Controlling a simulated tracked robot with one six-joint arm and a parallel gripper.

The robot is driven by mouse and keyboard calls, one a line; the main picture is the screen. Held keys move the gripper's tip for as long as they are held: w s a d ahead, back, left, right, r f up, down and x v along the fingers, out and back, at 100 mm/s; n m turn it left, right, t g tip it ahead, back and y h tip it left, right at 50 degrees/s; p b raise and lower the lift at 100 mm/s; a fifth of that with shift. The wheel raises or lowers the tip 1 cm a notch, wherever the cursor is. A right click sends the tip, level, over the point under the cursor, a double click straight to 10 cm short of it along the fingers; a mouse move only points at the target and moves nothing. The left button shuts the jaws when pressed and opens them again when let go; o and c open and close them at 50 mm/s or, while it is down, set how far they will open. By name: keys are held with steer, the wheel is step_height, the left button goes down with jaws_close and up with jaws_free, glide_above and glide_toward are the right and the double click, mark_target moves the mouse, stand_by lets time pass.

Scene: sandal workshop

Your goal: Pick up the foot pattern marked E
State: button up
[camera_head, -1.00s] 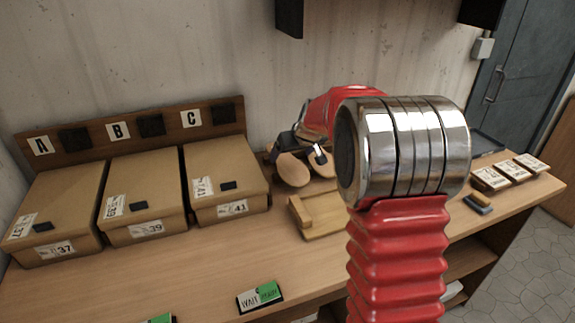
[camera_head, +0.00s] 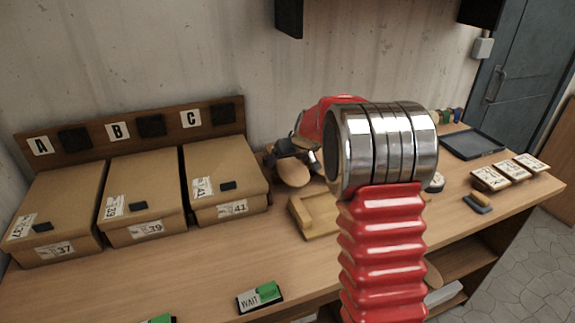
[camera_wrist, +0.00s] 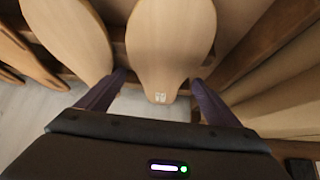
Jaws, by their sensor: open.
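In the wrist view a tan wooden foot pattern (camera_wrist: 170,45) stands between the two fingers of my gripper (camera_wrist: 158,78). A small pale mark (camera_wrist: 160,97) is on its narrow end; I cannot read the letter. My gripper is open, with one finger at each side of the pattern's narrow end and nothing clearly gripped. A second pattern (camera_wrist: 70,35) is to its left. In the head view my gripper (camera_head: 297,147) is at the back of the bench, just above a pattern (camera_head: 293,173); my red arm hides part of this area.
Three cardboard boxes (camera_head: 145,185) stand at the left. A wooden block (camera_head: 312,213) lies in front of the patterns. A dark tray (camera_head: 473,144) and several labelled tiles (camera_head: 510,170) are at the right.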

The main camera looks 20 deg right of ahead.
mark_target(289, 164)
steer(key=shift+c, duration=0.2)
steer(key=c, duration=1.1)
steer(key=shift+o, duration=0.2)
step_height(289, 164, up, 10)
stand_by(0.6)
